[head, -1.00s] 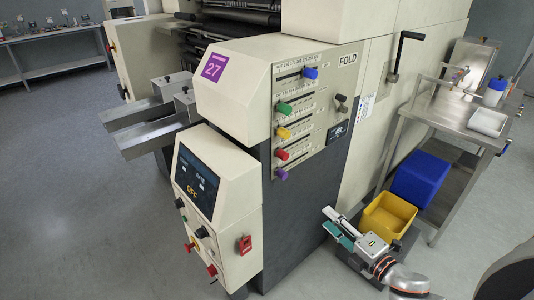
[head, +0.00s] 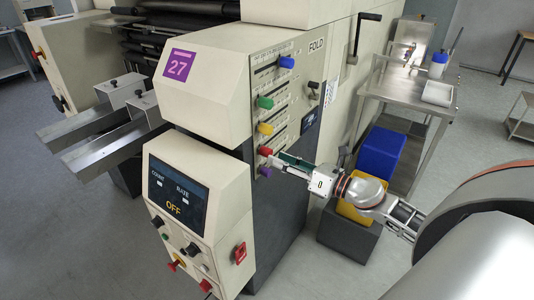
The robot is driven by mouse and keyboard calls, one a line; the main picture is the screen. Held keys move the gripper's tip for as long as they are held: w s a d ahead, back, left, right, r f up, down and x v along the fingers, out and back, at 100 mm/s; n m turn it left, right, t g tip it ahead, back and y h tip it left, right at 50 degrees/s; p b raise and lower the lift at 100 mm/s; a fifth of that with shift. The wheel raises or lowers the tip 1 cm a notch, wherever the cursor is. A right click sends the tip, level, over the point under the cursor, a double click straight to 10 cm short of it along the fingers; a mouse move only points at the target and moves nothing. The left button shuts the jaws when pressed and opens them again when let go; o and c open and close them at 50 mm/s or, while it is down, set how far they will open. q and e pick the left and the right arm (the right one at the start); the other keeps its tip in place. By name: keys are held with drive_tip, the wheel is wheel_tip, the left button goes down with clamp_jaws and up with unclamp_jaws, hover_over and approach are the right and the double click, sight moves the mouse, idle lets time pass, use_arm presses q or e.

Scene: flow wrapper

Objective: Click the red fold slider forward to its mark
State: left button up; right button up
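The red fold slider (head: 265,151) is a small red knob on the cream FOLD panel (head: 288,95), below the yellow slider (head: 265,129) and above the purple one (head: 265,171). My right gripper (head: 275,161) points left at the panel in the head view, with its fingertips just below and right of the red knob. I cannot tell whether they touch it. The fingers lie close together, and their gap is not clear. The red slider's mark is too small to make out. My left gripper is not in view.
Green (head: 264,102) and blue (head: 286,62) sliders sit higher on the panel. The control box (head: 185,205) with an OFF display juts out at lower left. Yellow (head: 352,212) and blue (head: 381,152) bins and a steel table (head: 400,88) stand to the right.

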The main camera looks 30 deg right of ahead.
sight(268, 155)
drive_tip(key=shift+p+x, duration=0.45)
drive_tip(key=shift+x, duration=2.05)
clamp_jaws()
